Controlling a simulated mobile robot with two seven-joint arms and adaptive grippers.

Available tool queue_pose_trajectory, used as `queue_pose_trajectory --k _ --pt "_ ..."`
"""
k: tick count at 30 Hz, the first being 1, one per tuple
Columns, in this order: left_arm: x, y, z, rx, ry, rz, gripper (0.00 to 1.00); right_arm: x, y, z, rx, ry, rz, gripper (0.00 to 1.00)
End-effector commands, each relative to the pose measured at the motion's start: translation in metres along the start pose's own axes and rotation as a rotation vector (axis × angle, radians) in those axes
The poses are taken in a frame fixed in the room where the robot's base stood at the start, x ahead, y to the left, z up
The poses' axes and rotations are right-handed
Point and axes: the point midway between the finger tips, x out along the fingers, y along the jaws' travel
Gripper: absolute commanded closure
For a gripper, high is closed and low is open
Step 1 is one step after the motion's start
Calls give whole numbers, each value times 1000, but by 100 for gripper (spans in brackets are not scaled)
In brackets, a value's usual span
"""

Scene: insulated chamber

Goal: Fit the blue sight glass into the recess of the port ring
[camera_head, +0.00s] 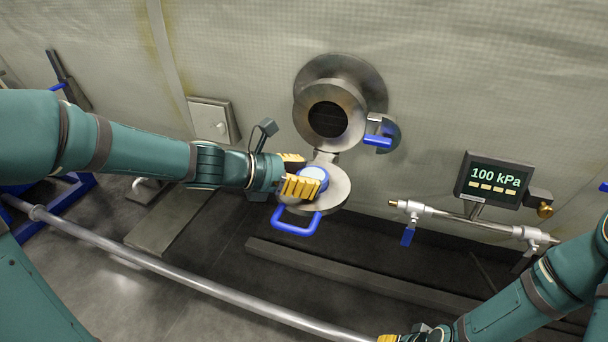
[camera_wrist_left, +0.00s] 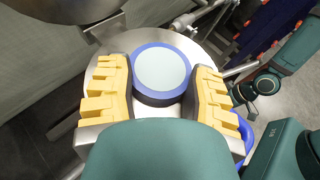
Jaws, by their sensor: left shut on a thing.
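The blue sight glass (camera_head: 315,174) is a short disc with a blue rim and pale face. It also shows in the left wrist view (camera_wrist_left: 162,72). My left gripper (camera_head: 298,174) is shut on it, with yellow-padded fingers on both sides (camera_wrist_left: 162,88). The disc is over the round metal plate (camera_head: 335,195) hanging below the wall port; whether it touches the plate or sits in a recess is hidden. The metal ring (camera_head: 330,96) around the dark port opening is on the wall above. My right gripper (camera_head: 402,338) is mostly cut off at the bottom edge.
A blue handle (camera_head: 297,224) is on the plate's lower side. A blue-handled latch (camera_head: 378,138) is right of the port. A pressure display (camera_head: 494,180) reads 100 kPa above a valve pipe (camera_head: 470,219). A long metal rail (camera_head: 190,273) crosses in front.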

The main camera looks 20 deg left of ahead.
Motion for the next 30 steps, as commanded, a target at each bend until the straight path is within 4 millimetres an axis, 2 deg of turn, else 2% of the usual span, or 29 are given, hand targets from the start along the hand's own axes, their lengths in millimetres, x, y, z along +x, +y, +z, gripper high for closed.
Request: queue_pose_trajectory --k 3,4,5,6,15,19,23,30 --pt "0 0 1 1 -2 0 87 0 0 0 0 0 0 53" --pt "0 0 1 1 -2 0 35 0 0 0 0 0 0 53" --pt "0 0 1 1 -2 0 25 0 0 0 0 0 0 53" --pt "0 0 1 1 -2 0 18 0 0 0 0 0 0 53" --pt "-1 0 0 0 0 0 18 0 0 0 0 0 0 53" --pt "-9 1 1 1 -1 3 18 0 0 0 0 0 0 53" --pt "-30 1 1 2 0 6 18 0 0 0 0 0 0 53" --pt "-79 1 1 4 -1 6 18 0 0 0 0 0 0 53"
